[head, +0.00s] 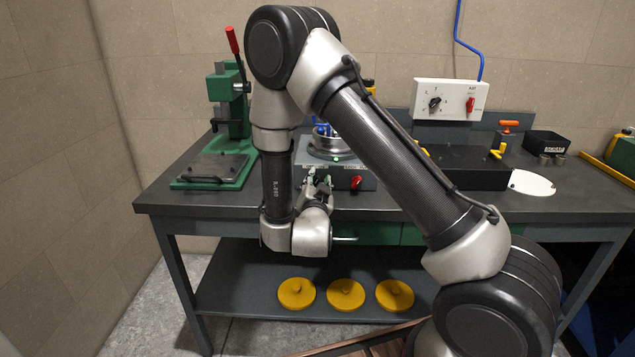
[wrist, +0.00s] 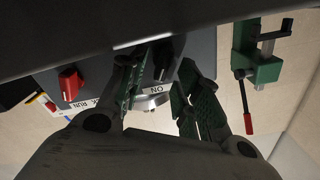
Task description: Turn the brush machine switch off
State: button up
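The brush machine (head: 370,182) is a grey box on the bench with a round metal bowl (head: 329,143) holding blue pieces. A green light (head: 337,158) glows on it, and a red knob (head: 356,181) is on its front. In the wrist view, upside down, the red knob (wrist: 70,83) is beside a RUN label, and an ON label (wrist: 157,90) shows between my fingers. My gripper (head: 322,183) is close to the machine's front left, left of the red knob in the head view. In the wrist view my gripper (wrist: 158,85) is open, with green pads apart. The switch under the ON label is not clear.
A green press (head: 234,115) with a red-tipped lever stands left on the bench. A white wall box (head: 450,99) with black and red knobs hangs behind. A black box (head: 547,142) and a white plate (head: 531,183) are right. Yellow discs (head: 346,294) lie on the lower shelf.

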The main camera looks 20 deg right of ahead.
jog(key=shift+w+d, duration=0.1)
jog(key=shift+w, duration=0.2)
grip_shut()
jog(key=shift+n, duration=0.4)
jog(key=n, duration=0.5)
jog(key=shift+w+a, duration=0.1)
jog(key=shift+a, duration=0.25)
jog(key=n, duration=0.6)
jog(key=shift+a, duration=0.25)
